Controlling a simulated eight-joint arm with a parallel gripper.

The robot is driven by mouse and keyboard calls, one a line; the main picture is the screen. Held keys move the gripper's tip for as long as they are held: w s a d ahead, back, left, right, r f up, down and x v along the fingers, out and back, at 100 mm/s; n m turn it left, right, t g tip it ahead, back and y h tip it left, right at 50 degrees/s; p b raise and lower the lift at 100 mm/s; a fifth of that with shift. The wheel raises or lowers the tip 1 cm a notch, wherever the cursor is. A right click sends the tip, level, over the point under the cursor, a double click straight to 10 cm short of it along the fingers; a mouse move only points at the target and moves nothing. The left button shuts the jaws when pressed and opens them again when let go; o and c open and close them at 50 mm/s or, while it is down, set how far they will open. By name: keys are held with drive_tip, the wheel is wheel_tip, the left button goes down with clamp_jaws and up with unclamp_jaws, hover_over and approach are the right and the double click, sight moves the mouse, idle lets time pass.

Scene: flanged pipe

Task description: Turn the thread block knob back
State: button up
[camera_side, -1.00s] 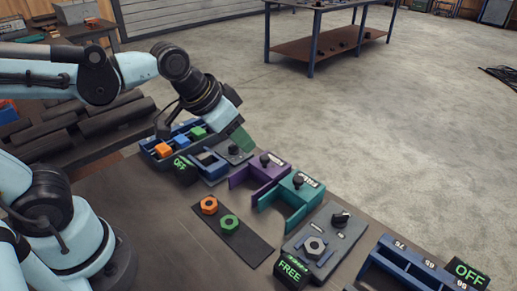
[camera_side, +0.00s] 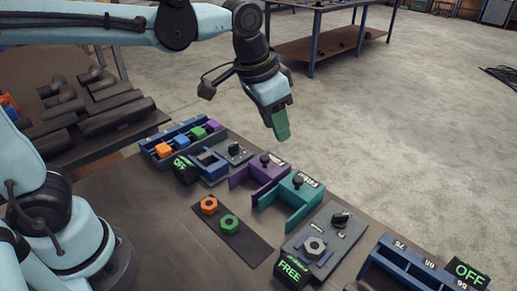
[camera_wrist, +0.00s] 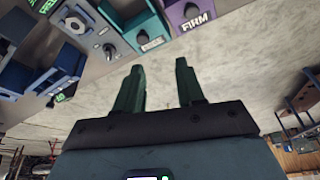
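The thread block (camera_side: 335,236) is a grey plate at the bench's right part, with a hex nut (camera_side: 315,246) and a black knob (camera_side: 341,218) on it. A box (camera_side: 291,271) beside it reads FREE in green. In the wrist view the knob (camera_wrist: 109,48) and nut (camera_wrist: 75,24) show at upper left. My gripper (camera_side: 281,125) hangs in the air behind and to the left of the knob, well above the bench and touching nothing. In the wrist view my gripper (camera_wrist: 160,67) has its two green fingers apart with nothing between them.
A teal holder (camera_side: 292,200) and a purple holder (camera_side: 258,176), each with a black knob, stand left of the block. A blue rack (camera_side: 408,262) and an OFF box (camera_side: 469,272) are to its right. Orange (camera_side: 209,205) and green (camera_side: 229,224) nuts lie on a dark mat.

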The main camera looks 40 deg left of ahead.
drive_tip(key=w+d+m+g, duration=0.2)
drive_tip(key=w+d, duration=0.1)
drive_tip(key=d, duration=0.5)
drive_tip(key=m+g+y, duration=0.1)
drive_tip(key=m, duration=0.1)
hover_over(342, 214)
wheel_tip(342, 214, down, 5)
wheel_tip(342, 214, down, 11)
drive_tip(key=shift+r, duration=0.1)
clamp_jaws()
